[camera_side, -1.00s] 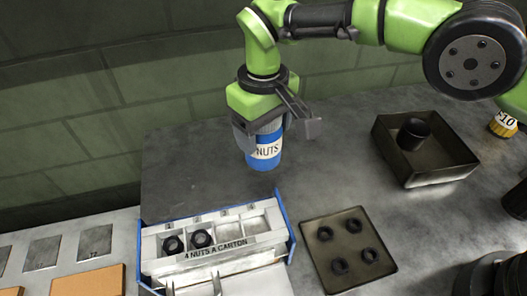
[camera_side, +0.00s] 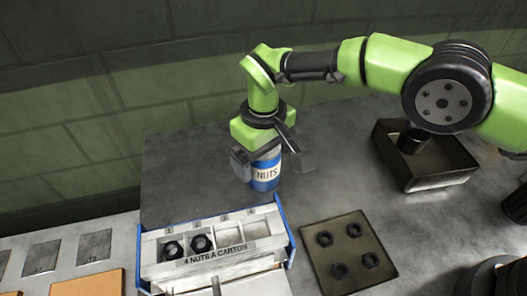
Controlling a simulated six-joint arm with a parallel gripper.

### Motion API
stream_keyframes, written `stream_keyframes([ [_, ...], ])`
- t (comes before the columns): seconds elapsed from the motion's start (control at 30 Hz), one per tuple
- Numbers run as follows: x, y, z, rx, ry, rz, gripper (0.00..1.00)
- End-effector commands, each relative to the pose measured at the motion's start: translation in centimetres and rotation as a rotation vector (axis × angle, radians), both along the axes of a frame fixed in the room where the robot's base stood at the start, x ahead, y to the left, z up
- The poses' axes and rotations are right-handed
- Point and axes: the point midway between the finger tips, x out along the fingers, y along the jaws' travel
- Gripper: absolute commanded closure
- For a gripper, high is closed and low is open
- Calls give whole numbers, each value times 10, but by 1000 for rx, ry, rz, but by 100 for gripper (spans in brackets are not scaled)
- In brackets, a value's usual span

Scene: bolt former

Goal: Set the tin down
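The tin (camera_side: 265,174) is blue with a pale band reading NUTS. It is upright low over the bare back part of the bench, behind the carton. Its base looks at or very near the bench top; I cannot tell if it touches. My gripper (camera_side: 268,164) is directly above and around the tin, with grey finger parts to its left and right.
A carton (camera_side: 222,250) marked 4 NUTS A CARTON holds nuts in its two left compartments. A dark tray (camera_side: 348,247) with several nuts lies to its right. A deep box (camera_side: 440,181) holding a black cup (camera_side: 412,140) stands farther right. Bench (camera_side: 190,178) left of the tin is clear.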

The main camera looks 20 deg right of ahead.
Motion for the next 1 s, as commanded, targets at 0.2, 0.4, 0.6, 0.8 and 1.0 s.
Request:
stream_keyframes([
  [0.2,0,0,3,0,-1,0,8],
  [0.4,1,1,31,3,-4,0,8],
  [0.6,1,1,81,5,-7,0,8],
  [0.8,1,1,109,0,-4,3,8],
  [1.0,0,0,121,0,-1,2,8],
])
